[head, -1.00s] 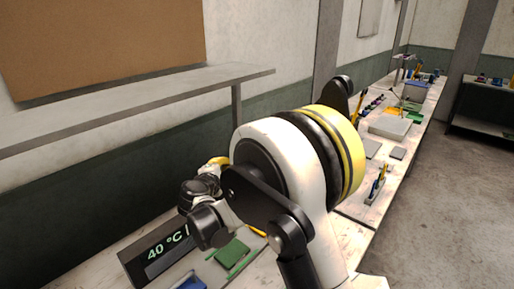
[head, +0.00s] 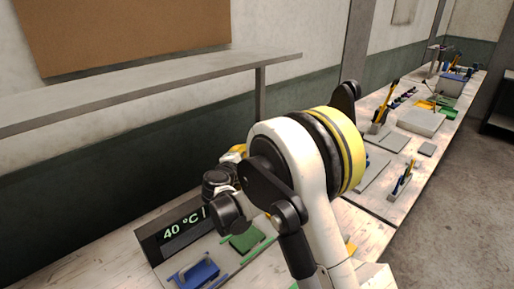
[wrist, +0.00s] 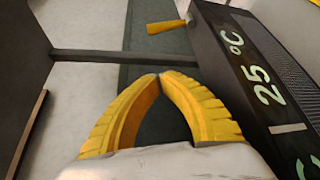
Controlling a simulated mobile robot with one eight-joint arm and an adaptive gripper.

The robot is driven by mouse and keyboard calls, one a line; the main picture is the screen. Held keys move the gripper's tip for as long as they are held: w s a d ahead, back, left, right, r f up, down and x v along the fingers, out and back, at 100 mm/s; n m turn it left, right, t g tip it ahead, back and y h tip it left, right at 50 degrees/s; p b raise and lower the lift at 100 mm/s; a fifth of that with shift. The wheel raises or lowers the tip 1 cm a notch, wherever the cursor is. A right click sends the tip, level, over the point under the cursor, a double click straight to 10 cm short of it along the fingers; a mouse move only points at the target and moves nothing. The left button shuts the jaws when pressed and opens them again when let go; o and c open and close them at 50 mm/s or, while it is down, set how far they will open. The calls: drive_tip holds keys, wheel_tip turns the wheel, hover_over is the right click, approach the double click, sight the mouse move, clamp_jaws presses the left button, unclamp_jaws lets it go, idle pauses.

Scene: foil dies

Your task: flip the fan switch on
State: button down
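A dark box (wrist: 240,75) with a lit "25 °C" display fills the right of the wrist view, seen sideways. A yellow lever (wrist: 168,26) sticks out from its side near the top; I cannot tell whether this is the fan switch. My gripper (wrist: 161,76) has two yellow ribbed fingers with their tips together and nothing visible between them. In the picture the tips are below the lever and left of the box, apart from both. In the head view a dark box with a "40 °C" display (head: 183,228) stands on the bench, and my arm hides what is behind it.
A green block (head: 245,242) and a blue part (head: 198,274) lie in front of the display box. A grey shelf (head: 150,86) runs along the wall above. Further along the bench are grey plates (head: 372,172) and a grey box (head: 421,121).

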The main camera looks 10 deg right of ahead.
drive_tip(key=w+d+b, duration=0.3)
drive_tip(key=w+d, duration=0.2)
drive_tip(key=d, duration=0.2)
drive_tip(key=shift+w+f, duration=0.15)
drive_tip(key=shift+w, duration=0.15)
